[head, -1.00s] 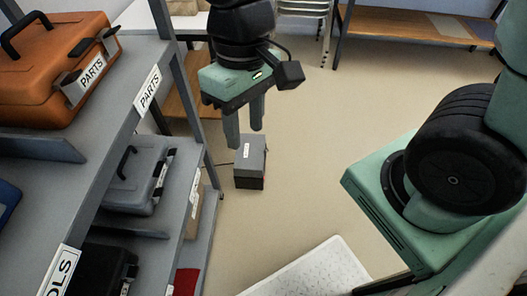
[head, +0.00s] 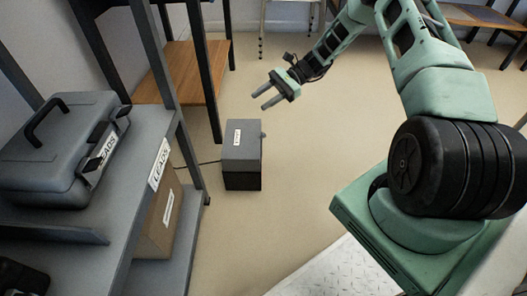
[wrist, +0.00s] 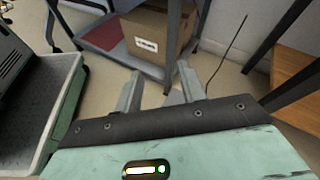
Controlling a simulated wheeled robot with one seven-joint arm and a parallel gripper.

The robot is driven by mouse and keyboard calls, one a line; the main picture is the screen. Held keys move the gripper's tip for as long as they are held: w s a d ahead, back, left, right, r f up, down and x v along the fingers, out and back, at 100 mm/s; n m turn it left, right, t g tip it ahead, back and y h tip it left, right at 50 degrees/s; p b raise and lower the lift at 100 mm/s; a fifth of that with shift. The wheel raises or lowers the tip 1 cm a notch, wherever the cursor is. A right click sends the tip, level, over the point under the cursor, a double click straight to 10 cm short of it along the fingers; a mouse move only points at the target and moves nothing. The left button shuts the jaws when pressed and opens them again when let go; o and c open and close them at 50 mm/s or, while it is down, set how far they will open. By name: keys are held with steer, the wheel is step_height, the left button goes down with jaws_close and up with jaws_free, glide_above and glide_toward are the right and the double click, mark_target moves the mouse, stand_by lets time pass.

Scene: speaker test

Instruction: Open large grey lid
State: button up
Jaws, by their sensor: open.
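A grey box (head: 243,181) with a dark lower part stands on the floor. Its large grey lid (head: 243,155) is down and has a small white label on it. My gripper (head: 262,99) is above and slightly right of the box in the picture, apart from it, with its two fingers spread and empty. In the wrist view my gripper (wrist: 160,72) shows both fingers with a gap between them. A small grey patch shows low between the fingers there; I cannot tell if it is the lid.
A shelf (head: 150,240) on the left bears a grey toolbox (head: 65,150) labelled LEADS, with a cardboard box (head: 157,222) beneath. A wooden-topped bench (head: 185,70) stands behind. A dark cable runs left from the grey box. The floor (head: 300,180) right of the box is clear.

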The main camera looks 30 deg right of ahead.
steer(key=d+f+m+t+y+b, duration=0.1)
steer(key=d+f+m+t+b, duration=0.35)
steer(key=d+f, duration=0.65)
steer(key=m+t+b, duration=0.4)
steer(key=t+b, duration=0.1)
steer(key=b, duration=0.1)
glide_toward(265, 135)
steer(key=shift+b+x, duration=3.1)
steer(key=shift+x, duration=2.2)
jaws_close()
